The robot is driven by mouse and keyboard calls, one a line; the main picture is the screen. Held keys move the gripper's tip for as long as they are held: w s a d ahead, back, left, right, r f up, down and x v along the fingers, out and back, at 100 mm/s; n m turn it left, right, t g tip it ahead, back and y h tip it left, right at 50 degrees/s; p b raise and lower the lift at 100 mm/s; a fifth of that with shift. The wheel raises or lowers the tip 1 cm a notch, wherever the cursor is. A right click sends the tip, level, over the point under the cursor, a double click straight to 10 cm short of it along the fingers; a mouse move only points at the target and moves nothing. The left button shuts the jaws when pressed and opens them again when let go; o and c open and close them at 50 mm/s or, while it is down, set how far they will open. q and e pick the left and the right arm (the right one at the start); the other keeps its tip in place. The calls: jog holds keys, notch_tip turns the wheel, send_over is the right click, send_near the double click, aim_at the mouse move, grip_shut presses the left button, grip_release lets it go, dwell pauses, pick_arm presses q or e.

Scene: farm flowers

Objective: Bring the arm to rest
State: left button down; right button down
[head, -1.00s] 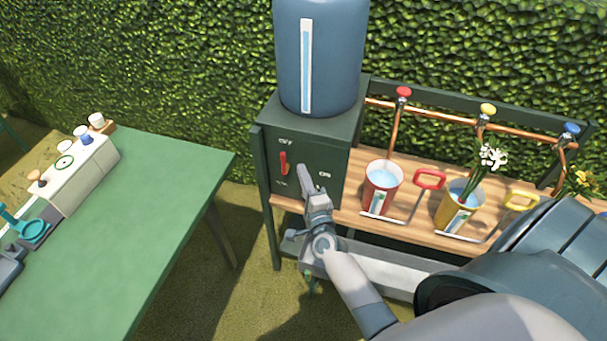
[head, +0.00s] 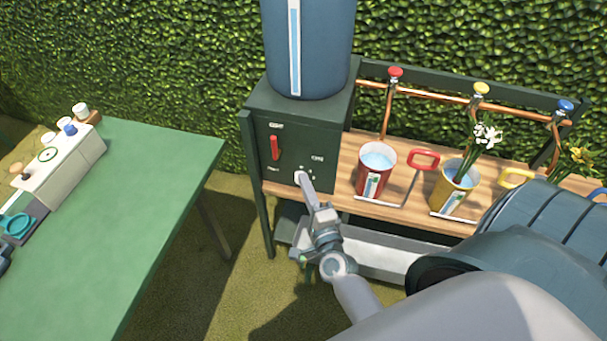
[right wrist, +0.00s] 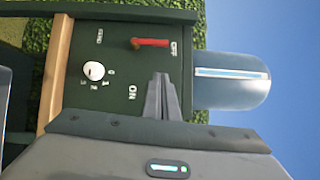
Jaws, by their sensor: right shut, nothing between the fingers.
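My right gripper (head: 304,181) is shut and empty. In the head view it is in front of the lower part of the dark green control box (head: 335,125). The box carries a red lever (head: 274,147) and printed labels. In the right wrist view my shut fingers (right wrist: 161,98) lie in front of the box face, near the ON label. The red lever (right wrist: 150,42) and a white round knob (right wrist: 94,70) also show there. I cannot tell whether the fingertips touch the box. My left gripper is not in view.
A blue tank (head: 325,50) stands on the box. A wooden shelf (head: 341,198) holds a red bucket (head: 371,180) and a yellow bucket (head: 449,196) with white flowers (head: 487,134). A green table (head: 150,215) stands at left, with open ground between it and the stand.

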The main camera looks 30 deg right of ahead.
dwell(0.5)
jog(key=s+a+f+n+g+y, duration=0.2)
jog(key=s+a+f+n+g, duration=0.15)
jog(key=f, duration=0.85)
jog(key=s+a+f+n+g+y, duration=0.25)
jog(key=s+f+n, duration=0.2)
jog(key=f, duration=0.65)
jog(key=s+a+f+n+g+y, duration=0.2)
jog(key=s+a+f+n, duration=0.25)
jog(key=f, duration=0.75)
jog(key=s+f+n+g, duration=0.4)
jog(key=s+f+n, duration=0.3)
jog(key=s+f, duration=0.7)
jog(key=s+d+f+n+g, duration=0.2)
jog(key=s, duration=0.7)
jog(key=s+d+f+n+g+h+b, duration=0.1)
jog(key=s+d+f+n+g, duration=0.1)
jog(key=s, duration=0.7)
jog(key=shift+s+d+f+n+g, duration=0.15)
jog(key=shift+d+f+n+g, duration=0.1)
jog(key=shift+f+n+g, duration=0.25)
